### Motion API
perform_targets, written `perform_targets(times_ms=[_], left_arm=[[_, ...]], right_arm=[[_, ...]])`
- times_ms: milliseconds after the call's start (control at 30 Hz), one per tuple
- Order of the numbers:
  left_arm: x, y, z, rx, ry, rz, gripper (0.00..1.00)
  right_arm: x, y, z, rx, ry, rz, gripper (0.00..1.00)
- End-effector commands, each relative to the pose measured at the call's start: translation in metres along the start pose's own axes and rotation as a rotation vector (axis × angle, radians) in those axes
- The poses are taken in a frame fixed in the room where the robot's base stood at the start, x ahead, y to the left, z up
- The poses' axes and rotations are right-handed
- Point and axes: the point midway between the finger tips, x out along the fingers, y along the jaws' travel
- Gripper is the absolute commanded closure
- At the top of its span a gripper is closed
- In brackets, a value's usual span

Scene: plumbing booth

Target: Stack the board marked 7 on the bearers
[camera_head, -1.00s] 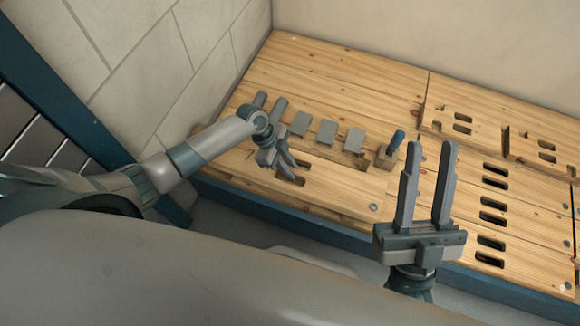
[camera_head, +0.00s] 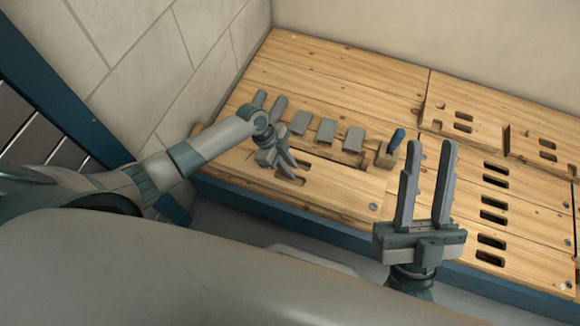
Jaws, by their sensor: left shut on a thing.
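A pale wooden board (camera_head: 333,191) lies along the front left of the bench, with a dark slot near its left end. My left gripper (camera_head: 290,168) is shut on this board at the slot, and its fingers hide part of it. I cannot read a 7 on any board. Whether the held board touches what lies beneath it is hard to tell. I cannot make out the bearers for certain. My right gripper (camera_head: 430,148) is open and empty, with its two fingers pointing up over the middle of the bench.
Several grey plates (camera_head: 326,131) lie in a row behind the held board. A blue-handled tool (camera_head: 396,142) stands at its right end. Slotted boards (camera_head: 494,200) cover the right of the bench. A stone wall (camera_head: 160,60) closes the left side.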

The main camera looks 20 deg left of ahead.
Motion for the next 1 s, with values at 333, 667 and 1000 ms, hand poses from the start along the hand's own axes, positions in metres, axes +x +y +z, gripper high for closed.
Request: perform_targets(times_ms=[333, 667, 1000], left_arm=[[-0.0012, -0.0012, -0.001, 0.001, 0.002, -0.002, 1.0], [0.0011, -0.0012, 0.0002, 0.001, 0.002, -0.002, 1.0], [0.0024, -0.0007, 0.001, 0.0, 0.001, -0.001, 0.61]], right_arm=[[0.0011, -0.0001, -0.0011, 0.0, 0.0, 0.0, 0.69], [0.0, 0.0, 0.0, 0.0, 0.0, 0.0, 0.69], [-0.0003, 0.0, 0.0003, 0.0, 0.0, 0.0, 0.69]])
